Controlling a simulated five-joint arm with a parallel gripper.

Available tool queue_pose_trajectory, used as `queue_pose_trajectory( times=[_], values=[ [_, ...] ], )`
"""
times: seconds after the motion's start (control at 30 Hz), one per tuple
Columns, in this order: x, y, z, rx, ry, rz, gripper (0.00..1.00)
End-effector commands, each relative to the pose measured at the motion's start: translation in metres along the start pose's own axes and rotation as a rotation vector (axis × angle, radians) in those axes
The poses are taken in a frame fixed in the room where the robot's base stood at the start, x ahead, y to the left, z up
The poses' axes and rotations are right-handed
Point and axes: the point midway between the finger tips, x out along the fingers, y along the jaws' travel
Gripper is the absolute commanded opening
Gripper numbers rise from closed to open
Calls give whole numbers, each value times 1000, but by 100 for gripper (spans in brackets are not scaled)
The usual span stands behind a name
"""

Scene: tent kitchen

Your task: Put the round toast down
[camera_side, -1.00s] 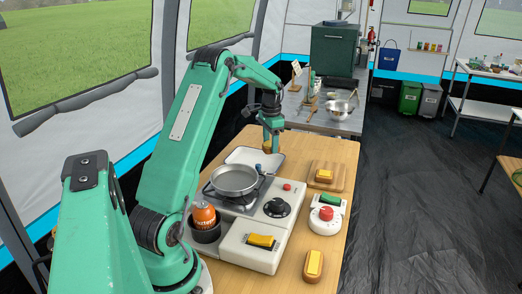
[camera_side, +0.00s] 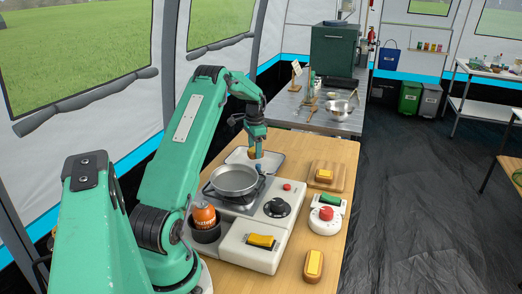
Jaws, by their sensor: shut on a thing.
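My gripper (camera_side: 256,152) is shut on the round toast (camera_side: 251,153), a small golden-brown piece at the fingertips, partly hidden by the fingers. The gripper points down over the left part of a white tray (camera_side: 272,161) behind the stove. I cannot tell whether the toast touches the tray or hangs just above it.
A grey pan (camera_side: 234,180) stands on the stove burner, close in front of the tray.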

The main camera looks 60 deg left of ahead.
Motion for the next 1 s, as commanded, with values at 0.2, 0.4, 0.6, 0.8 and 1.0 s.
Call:
queue_pose_trajectory(
  times=[0.2, 0.4, 0.6, 0.8, 1.0],
  values=[
    [25, 1, 0, 0, -2, 2, 28],
    [31, 1, 0, 0, 0, 0, 28],
    [31, 1, 0, 0, -1, 1, 28],
    [34, 1, 0, 0, -1, 1, 65],
    [34, 1, 0, 0, -1, 1, 75]
  ],
)
